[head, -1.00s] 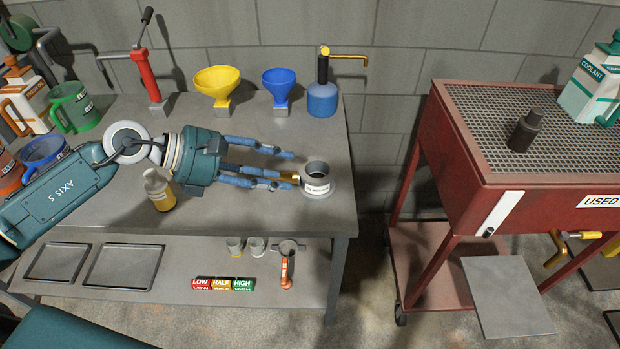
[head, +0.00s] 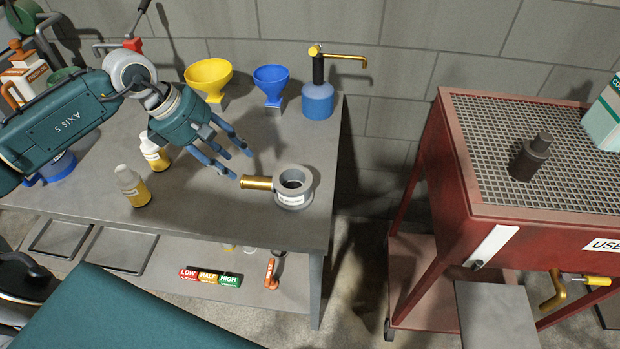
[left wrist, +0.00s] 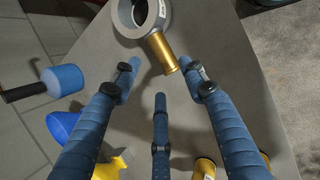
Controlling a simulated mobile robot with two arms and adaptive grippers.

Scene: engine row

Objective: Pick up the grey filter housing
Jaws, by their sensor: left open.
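The grey filter housing (head: 305,190) is a round, ring-shaped part with a white label and a brass spout (head: 256,183) pointing left. It stands on the grey bench near its right end. My left gripper (head: 240,165) is open and empty, to the left of the housing and above the bench, with its fingers pointing toward the spout. In the left wrist view the housing (left wrist: 125,17) is at the top, partly cut off, with its spout reaching down toward the gap between the spread fingers (left wrist: 162,72). My right gripper is not in view.
Two small amber bottles (head: 133,188) stand left of the gripper. A yellow funnel (head: 208,75), a blue funnel (head: 271,78) and a blue pump bottle (head: 317,100) stand behind. A red cart (head: 450,190) is at right, across a gap. The bench around the housing is clear.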

